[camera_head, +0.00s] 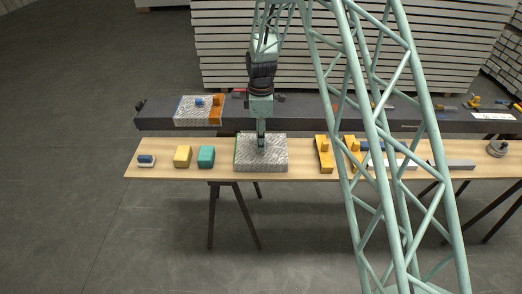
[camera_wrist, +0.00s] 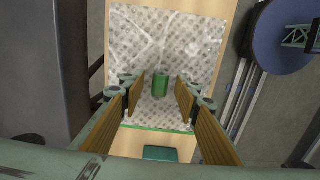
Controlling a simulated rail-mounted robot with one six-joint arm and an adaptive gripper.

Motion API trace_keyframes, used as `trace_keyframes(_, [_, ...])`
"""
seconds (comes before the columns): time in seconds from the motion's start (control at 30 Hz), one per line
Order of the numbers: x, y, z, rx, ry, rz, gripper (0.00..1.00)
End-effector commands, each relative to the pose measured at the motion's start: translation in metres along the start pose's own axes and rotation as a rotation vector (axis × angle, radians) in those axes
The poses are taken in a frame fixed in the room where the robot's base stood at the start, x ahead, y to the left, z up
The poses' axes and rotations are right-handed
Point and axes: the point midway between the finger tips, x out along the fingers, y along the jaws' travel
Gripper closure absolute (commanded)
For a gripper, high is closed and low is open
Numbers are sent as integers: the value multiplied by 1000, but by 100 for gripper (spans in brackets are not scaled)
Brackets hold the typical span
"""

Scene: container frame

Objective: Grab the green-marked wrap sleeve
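The green-marked wrap sleeve (camera_head: 274,162) is a pale, bubble-textured slab lying on the wooden bench, with a green strip along its left edge. In the wrist view the wrap sleeve (camera_wrist: 140,40) fills the middle, with its green strip at the near edge and a small green grip block (camera_wrist: 160,80) standing on it. My gripper (camera_head: 261,147) points down over the sleeve. In the wrist view my gripper (camera_wrist: 159,92) is open, one finger on each side of the green block, with gaps visible. Whether the fingertips touch the sleeve is unclear.
On the bench (camera_head: 220,174), a teal block (camera_head: 206,157) and a yellow block (camera_head: 182,157) lie left of the sleeve. A yellow bracket (camera_head: 324,156) stands right. Behind, a dark beam (camera_head: 299,111) carries another wrapped sleeve (camera_head: 184,114) with a blue block and an orange piece (camera_head: 217,110).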

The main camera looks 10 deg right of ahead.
Motion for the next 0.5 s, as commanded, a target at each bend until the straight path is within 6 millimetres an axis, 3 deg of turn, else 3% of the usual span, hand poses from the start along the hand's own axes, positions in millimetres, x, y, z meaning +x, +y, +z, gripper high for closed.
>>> trace_keyframes(0.5, [8,0,0,0,0,1,70])
